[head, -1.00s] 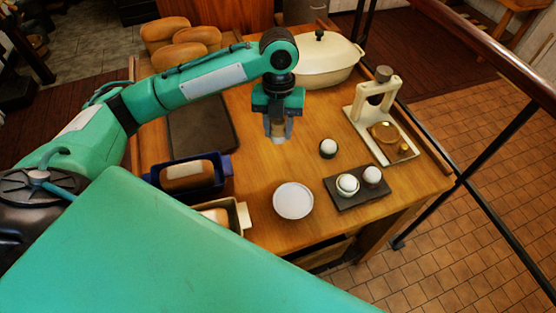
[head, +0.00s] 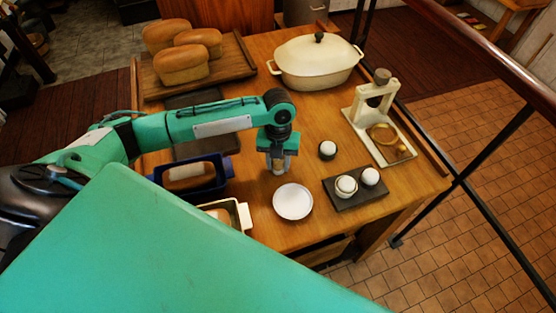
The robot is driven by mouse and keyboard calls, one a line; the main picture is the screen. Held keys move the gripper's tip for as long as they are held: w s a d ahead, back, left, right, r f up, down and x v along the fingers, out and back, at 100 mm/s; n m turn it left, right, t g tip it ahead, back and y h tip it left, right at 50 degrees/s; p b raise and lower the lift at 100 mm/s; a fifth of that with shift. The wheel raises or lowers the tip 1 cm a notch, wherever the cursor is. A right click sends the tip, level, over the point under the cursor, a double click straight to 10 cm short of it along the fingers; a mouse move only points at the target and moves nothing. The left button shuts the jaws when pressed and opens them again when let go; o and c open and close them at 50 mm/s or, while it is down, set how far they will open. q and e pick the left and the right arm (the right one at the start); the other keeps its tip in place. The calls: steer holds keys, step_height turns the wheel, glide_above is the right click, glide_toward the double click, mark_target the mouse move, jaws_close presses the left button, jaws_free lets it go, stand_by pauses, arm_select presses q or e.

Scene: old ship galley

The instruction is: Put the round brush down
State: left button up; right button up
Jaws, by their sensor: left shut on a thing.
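My left gripper (head: 278,164) is shut on the round brush (head: 279,171). Only a small pale part of the brush shows between and below the fingers; the rest is hidden by the gripper. The gripper points down over the middle of the wooden table (head: 307,120), just behind a white round dish (head: 293,202). I cannot tell whether the brush touches the table. My right gripper is not in view.
A dark round item with a white top (head: 327,150) and a dark tray (head: 359,199) lie to the right. A cream stand (head: 392,145) is farther right. Loaf tins (head: 219,182) stand left. A lidded cream pot (head: 318,63) and a bread tray (head: 239,71) are behind.

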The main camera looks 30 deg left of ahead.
arm_select(q)
steer(key=o, duration=1)
steer(key=shift+f, duration=0.1)
steer(key=shift+c, duration=0.2)
step_height(320, 180, up, 12)
steer(key=w+b, duration=0.1)
steer(key=b, duration=0.1)
steer(key=shift+w+a, duration=0.3)
steer(key=shift+a, duration=0.1)
